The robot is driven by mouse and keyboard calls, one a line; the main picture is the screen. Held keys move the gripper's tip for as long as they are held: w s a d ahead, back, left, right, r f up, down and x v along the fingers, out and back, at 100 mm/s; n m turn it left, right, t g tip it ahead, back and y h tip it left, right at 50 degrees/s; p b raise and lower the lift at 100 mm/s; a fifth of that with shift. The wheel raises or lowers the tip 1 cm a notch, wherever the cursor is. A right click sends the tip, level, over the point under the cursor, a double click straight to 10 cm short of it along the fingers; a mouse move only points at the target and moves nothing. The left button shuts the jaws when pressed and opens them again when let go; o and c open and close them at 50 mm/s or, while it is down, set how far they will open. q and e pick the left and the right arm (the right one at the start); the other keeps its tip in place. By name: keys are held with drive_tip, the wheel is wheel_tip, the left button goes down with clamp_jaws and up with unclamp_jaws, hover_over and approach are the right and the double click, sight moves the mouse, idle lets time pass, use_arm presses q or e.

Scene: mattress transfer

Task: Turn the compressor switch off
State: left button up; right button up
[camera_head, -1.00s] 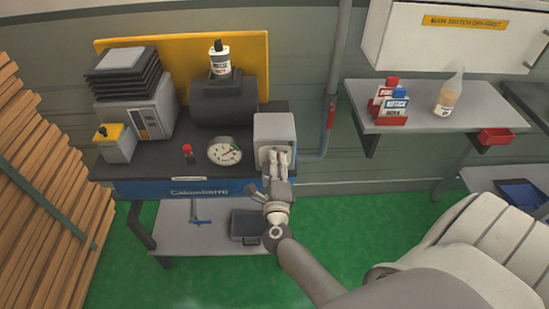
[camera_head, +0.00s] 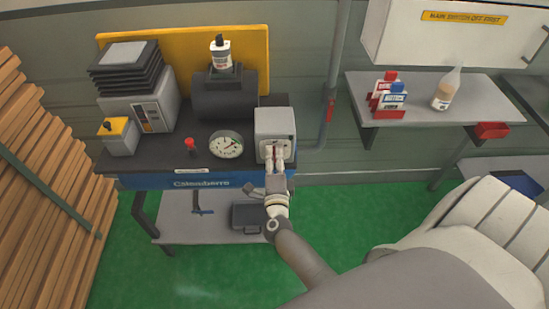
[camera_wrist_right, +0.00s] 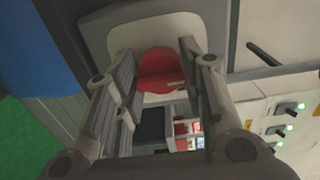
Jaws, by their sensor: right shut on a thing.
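The compressor switch is a red round knob (camera_wrist_right: 158,70) on a pale plate (camera_wrist_right: 122,38) in the right wrist view. It belongs to the grey box (camera_head: 275,123) at the right end of the compressor bench in the head view. My right gripper (camera_head: 277,157) is at the front of this box. In the right wrist view, the fingers of my right gripper (camera_wrist_right: 158,84) stand on either side of the red knob and are shut on it. In the head view the fingers mostly hide the knob. My left gripper is not in view.
A round gauge (camera_head: 226,145) and a small red-topped part (camera_head: 190,145) sit left of the box on the dark bench (camera_head: 165,160). Stacked planks (camera_head: 40,180) stand at the left. Green floor shows below.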

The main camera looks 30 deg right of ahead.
drive_tip(key=shift+f, duration=0.1)
drive_tip(key=o, duration=1)
drive_tip(key=v, duration=1.2)
drive_tip(key=shift+s, duration=0.1)
